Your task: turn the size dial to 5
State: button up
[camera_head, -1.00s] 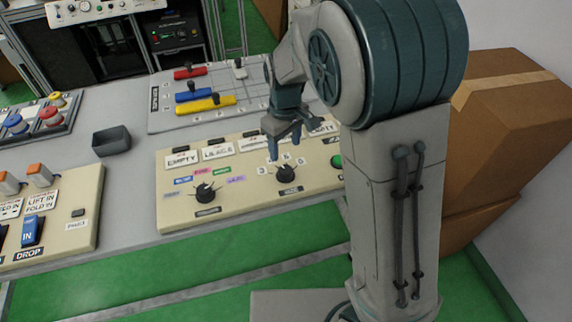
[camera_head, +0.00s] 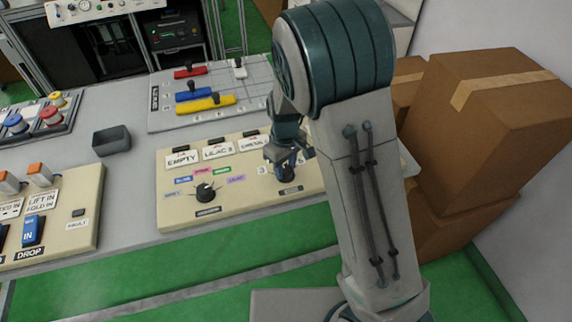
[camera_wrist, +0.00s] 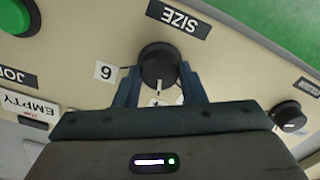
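The size dial (camera_wrist: 158,66) is a round black knob above my gripper in the wrist view, which shows the panel upside down. Its white pointer line faces down in that view, towards a number label mostly hidden by my gripper. The label 6 (camera_wrist: 104,71) is left of the knob. My gripper (camera_wrist: 160,74) has one dark blue finger on each side of the knob, tips close to its sides; firm contact is not visible. In the head view my gripper (camera_head: 284,163) is over the size dial (camera_head: 286,175) and hides part of it and its numbers.
A colour dial (camera_head: 205,192) is left of the size dial on the same beige panel (camera_head: 240,203). A green button (camera_wrist: 18,18) is on its other side. Cardboard boxes (camera_head: 480,140) stand at right.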

aim_at(285, 169)
jog(key=shift+m, duration=0.4)
jog(key=shift+c, duration=0.4)
jog(key=m, duration=0.3)
jog(key=shift+r, duration=0.1)
jog(key=shift+w+m+p, duration=0.1)
jog(key=shift+m+p, duration=0.2)
jog(key=shift+m, duration=1.7)
jog(key=o, duration=1)
notch_tip(285, 169, up, 14)
